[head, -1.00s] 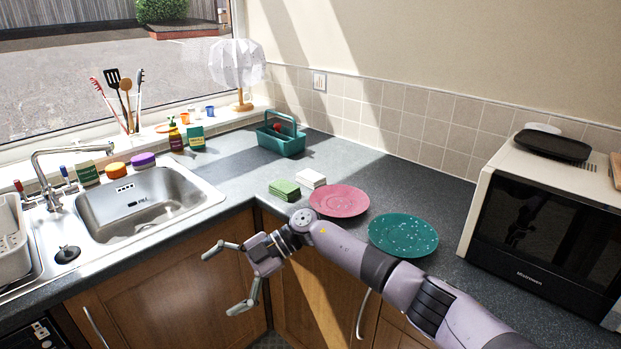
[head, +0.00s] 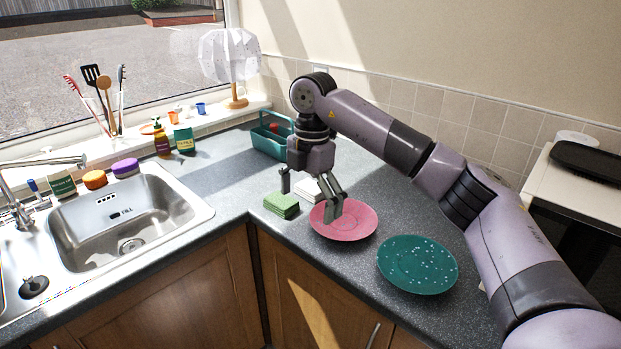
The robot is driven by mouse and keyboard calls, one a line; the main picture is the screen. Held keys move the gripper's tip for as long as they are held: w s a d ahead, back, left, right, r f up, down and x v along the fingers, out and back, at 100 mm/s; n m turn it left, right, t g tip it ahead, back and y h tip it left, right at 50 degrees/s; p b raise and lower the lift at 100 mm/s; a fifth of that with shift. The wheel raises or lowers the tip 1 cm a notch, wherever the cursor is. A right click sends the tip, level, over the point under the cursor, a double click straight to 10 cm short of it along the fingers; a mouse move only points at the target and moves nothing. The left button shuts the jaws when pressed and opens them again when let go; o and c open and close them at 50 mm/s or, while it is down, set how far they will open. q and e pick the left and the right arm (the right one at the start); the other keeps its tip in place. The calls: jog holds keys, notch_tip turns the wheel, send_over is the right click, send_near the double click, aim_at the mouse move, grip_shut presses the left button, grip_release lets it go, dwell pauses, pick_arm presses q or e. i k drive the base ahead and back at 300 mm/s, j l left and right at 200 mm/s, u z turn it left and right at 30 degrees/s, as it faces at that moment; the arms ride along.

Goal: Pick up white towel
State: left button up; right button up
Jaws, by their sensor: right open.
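The white towel (head: 304,190) is a small folded stack on the grey counter, between the green folded stack and the pink plate, partly hidden by my right gripper. My right gripper (head: 309,196) points down over it with its fingers spread and nothing held. One finger shows at the left of the towel and the others at its right, in front of the pink plate. I cannot tell whether they touch the towel or the plate. My left gripper is not in view.
A green folded stack (head: 281,205) lies close in front of the towel. The pink plate (head: 350,222) and teal speckled plate (head: 418,265) are to the right. A teal caddy (head: 268,140) stands behind. The sink (head: 125,215) is at left.

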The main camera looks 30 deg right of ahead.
aim_at(309, 189)
jog(key=i+l, duration=0.7)
jog(key=i, duration=0.25)
